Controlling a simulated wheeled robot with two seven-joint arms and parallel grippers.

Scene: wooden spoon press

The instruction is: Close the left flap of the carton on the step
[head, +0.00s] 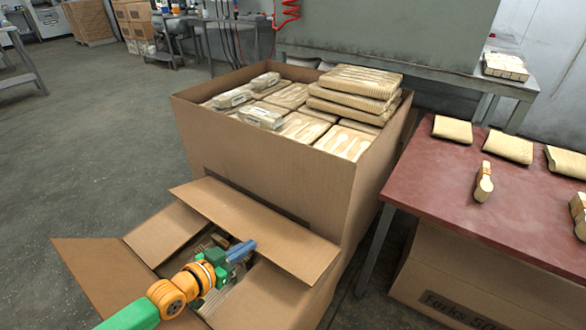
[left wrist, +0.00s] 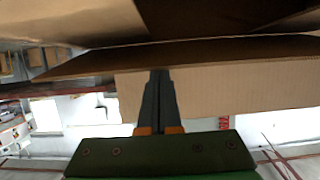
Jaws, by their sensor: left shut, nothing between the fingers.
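The open brown carton (head: 165,232) stands low in front of a bigger carton in the head view. Its left flap (head: 98,270) spreads outward at the left. A wide far flap (head: 255,228) rises at the back, and another cardboard panel (head: 270,298) shows at the right. My left gripper (head: 242,251) is shut and empty over the carton's opening, close to the far flap; I cannot tell if it touches. In the left wrist view, its shut fingers (left wrist: 159,85) point at brown cardboard panels (left wrist: 215,90). My right gripper is not in view.
The big carton (head: 270,185) behind is full of wrapped spoon packs (head: 355,90). A red-topped table (head: 520,210) with several packs stands at the right, a closed carton (head: 480,290) beneath it. Bare floor (head: 90,140) lies at the left.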

